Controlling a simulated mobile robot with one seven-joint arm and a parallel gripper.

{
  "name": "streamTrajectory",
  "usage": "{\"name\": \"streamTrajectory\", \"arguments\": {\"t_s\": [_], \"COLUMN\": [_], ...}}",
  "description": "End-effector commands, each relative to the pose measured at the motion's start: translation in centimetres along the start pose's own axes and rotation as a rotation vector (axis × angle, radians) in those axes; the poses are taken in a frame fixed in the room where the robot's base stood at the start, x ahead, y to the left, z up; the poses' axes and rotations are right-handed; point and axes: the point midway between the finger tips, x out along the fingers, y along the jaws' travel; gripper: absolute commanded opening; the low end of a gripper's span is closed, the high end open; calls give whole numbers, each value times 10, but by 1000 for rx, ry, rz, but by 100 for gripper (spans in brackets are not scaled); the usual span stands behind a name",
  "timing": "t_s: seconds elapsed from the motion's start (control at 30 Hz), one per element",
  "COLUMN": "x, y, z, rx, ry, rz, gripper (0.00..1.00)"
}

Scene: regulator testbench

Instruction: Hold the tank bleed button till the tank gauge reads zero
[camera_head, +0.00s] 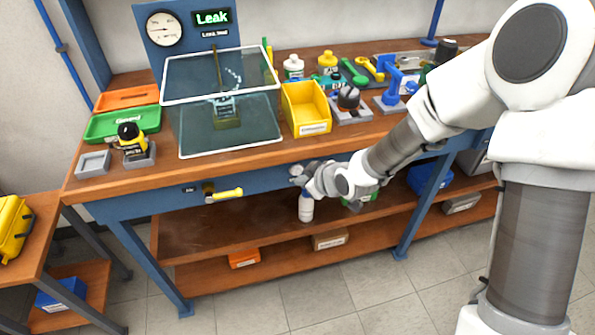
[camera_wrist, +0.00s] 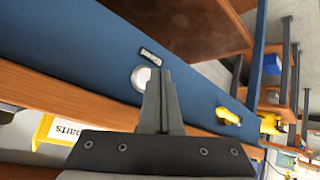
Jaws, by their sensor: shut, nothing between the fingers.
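My gripper (camera_head: 298,175) is at the blue front rail of the bench, with its fingers together and nothing between them. In the wrist view the shut fingertips (camera_wrist: 160,74) overlap a round whitish fitting (camera_wrist: 140,77) on the rail, below a small dark label (camera_wrist: 150,57). The fingers hide part of the fitting; I cannot tell whether it is the bleed button or a gauge, or whether they touch it. A round white dial gauge (camera_head: 164,29) is on the blue back panel; its reading is too small to make out.
A yellow-handled valve (camera_head: 224,195) sits on the rail to the left. A clear tank (camera_head: 230,135) and a yellow bin (camera_head: 306,108) stand on the benchtop. A green "Leak" display (camera_head: 212,18) is beside the dial.

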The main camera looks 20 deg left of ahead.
Motion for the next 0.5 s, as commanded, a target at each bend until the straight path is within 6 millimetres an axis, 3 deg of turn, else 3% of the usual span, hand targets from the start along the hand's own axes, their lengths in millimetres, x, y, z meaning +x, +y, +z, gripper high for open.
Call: {"name": "streamTrajectory", "arguments": {"t_s": [0.5], "x": [3], "y": [2], "z": [-2], "rx": [0], "ry": [1], "rz": [0], "gripper": [0]}}
